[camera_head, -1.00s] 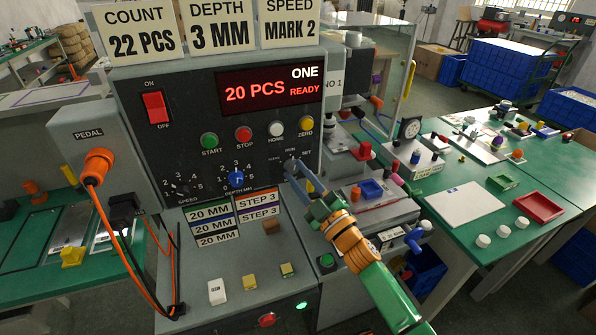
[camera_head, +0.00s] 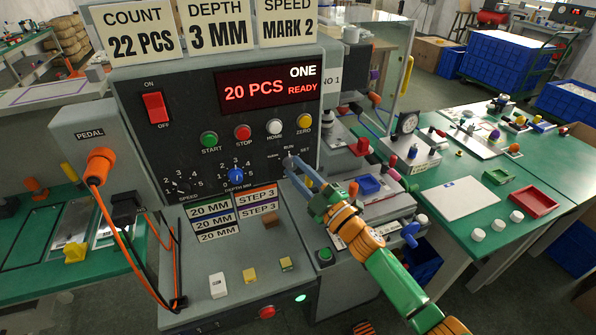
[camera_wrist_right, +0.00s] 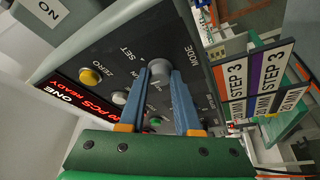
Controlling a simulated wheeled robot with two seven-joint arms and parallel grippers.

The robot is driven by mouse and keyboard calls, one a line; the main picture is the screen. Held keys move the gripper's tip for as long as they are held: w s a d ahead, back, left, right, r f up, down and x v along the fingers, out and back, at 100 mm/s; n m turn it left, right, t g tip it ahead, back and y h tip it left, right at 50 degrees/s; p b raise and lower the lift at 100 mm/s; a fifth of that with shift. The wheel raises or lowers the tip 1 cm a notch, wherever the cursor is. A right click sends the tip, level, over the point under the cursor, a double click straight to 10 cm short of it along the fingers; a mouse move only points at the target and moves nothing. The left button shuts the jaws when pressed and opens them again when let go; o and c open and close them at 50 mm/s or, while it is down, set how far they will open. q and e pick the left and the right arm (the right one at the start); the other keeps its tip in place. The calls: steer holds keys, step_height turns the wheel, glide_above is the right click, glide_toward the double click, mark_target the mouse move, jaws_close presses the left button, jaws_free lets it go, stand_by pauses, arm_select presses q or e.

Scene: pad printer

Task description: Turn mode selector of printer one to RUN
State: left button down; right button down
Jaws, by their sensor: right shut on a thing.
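Printer one's dark control panel (camera_head: 190,120) carries the mode selector (camera_head: 289,163), a small grey knob at its lower right, with RUN printed above and SET to the right. The knob also shows in the right wrist view (camera_wrist_right: 160,72), near the SET and MODE lettering. My right gripper (camera_head: 293,172) reaches in from the lower right. Its two blue fingers are shut on the knob, one on each side, in the right wrist view (camera_wrist_right: 160,88). The knob's pointer is hidden or too small to read. My left gripper is not in view.
A blue depth knob (camera_head: 236,175) sits left of the selector, with the yellow ZERO button (camera_head: 305,121) and white HOME button (camera_head: 274,127) above. The STEP 3 labels (camera_head: 256,197) are below left. A green table (camera_head: 470,185) with parts stands to the right.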

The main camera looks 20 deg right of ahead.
steer(key=c, duration=0.6)
jaws_free()
steer(key=b+v, duration=0.1)
steer(key=v, duration=0.6)
steer(key=shift+f, duration=0.15)
